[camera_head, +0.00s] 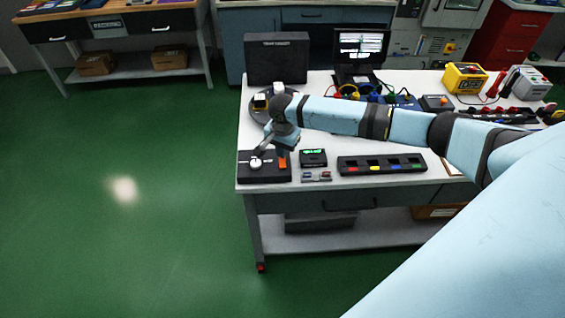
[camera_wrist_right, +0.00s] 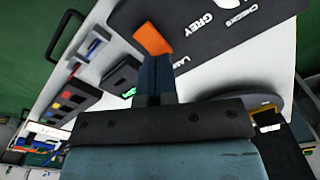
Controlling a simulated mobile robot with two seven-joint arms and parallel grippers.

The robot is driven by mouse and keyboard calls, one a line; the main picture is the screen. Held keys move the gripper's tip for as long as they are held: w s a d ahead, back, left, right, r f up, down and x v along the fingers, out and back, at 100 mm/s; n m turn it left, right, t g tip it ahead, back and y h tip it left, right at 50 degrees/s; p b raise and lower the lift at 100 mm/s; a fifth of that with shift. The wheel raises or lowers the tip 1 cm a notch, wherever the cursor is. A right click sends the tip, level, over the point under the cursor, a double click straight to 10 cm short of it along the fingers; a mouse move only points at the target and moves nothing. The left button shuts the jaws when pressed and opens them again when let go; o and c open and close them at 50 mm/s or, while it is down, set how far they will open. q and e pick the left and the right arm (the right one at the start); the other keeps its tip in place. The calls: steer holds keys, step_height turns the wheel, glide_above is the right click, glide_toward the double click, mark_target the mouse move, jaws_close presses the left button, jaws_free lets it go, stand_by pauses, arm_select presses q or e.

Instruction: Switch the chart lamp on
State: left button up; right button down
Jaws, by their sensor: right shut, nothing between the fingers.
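A dark flat panel (camera_head: 264,178) lies at the near left corner of the white workbench. In the right wrist view, the panel (camera_wrist_right: 205,55) carries white lettering that includes "GREY". An orange piece (camera_head: 283,162) sits at the panel's right side; it also shows in the right wrist view (camera_wrist_right: 152,39). I cannot tell whether it is lit. My right gripper (camera_head: 282,151) points down above the orange piece. Its fingers (camera_wrist_right: 157,66) are shut and empty, with their tips close to it; contact is unclear. My left gripper is not in view.
A small device with a green display (camera_head: 313,157) and a black tray with coloured marks (camera_head: 382,165) stand to the right. A round dark dish (camera_head: 262,117) and a black case (camera_head: 277,58) are behind. The green floor left of the bench (camera_head: 243,190) is clear.

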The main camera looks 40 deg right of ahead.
steer(key=shift+s+f, duration=0.1)
steer(key=shift+f, duration=1)
stand_by(0.3)
steer(key=shift+r, duration=0.1)
step_height(320, 180, up, 3)
steer(key=p, duration=0.3)
steer(key=r+p, duration=0.1)
steer(key=p, duration=0.1)
steer(key=shift+r+p, duration=0.2)
steer(key=shift+p, duration=0.1)
step_height(320, 180, up, 3)
steer(key=p, duration=0.3)
steer(key=shift+f, duration=0.3)
